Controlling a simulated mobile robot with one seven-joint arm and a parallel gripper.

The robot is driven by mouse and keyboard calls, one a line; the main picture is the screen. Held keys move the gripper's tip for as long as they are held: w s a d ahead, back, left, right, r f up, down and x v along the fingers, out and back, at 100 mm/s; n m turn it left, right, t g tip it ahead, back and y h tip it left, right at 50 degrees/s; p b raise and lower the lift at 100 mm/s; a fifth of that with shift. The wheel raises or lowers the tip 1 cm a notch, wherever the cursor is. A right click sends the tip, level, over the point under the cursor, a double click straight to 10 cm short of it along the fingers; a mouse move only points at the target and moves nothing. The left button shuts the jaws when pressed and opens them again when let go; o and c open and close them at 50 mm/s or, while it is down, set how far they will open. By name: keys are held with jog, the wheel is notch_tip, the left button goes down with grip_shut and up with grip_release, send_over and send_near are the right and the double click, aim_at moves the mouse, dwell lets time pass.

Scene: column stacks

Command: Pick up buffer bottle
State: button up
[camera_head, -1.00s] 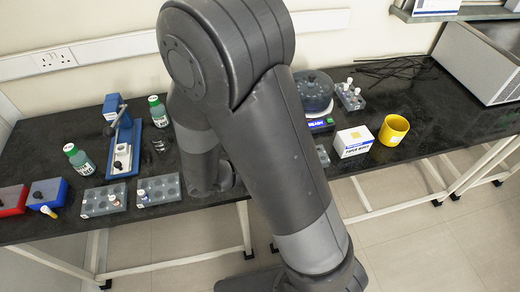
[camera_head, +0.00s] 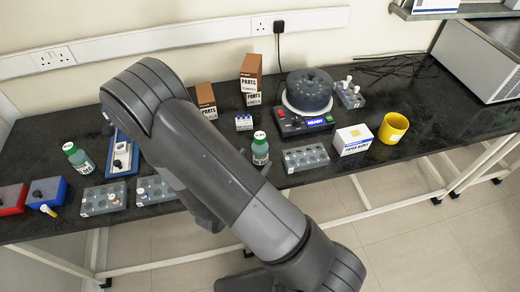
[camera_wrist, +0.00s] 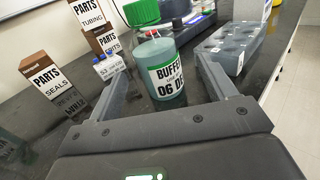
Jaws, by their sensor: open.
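The buffer bottle (camera_wrist: 165,75) stands upright on the dark bench, with a green cap and a white label reading "BUFFER". In the head view the same bottle (camera_head: 260,150) stands right of my arm, left of a grey rack. My gripper (camera_wrist: 160,82) is open in the wrist view, its two fingers reaching to either side of the bottle with gaps visible. Another green-capped bottle (camera_head: 78,158) stands at the far left of the bench.
The grey rack (camera_head: 305,158) is close to the right of the bottle. A small labelled box (camera_head: 243,122) and the parts boxes (camera_head: 206,100) stand behind it. A device with a round dark top (camera_head: 308,92), a paper-wipes box (camera_head: 353,140) and a yellow mug (camera_head: 392,128) are further right.

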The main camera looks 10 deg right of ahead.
aim_at(262, 146)
jog(key=x, duration=0.7)
jog(key=shift+w+a, duration=0.15)
jog(key=shift+c, duration=0.6)
jog(key=c, duration=1.1)
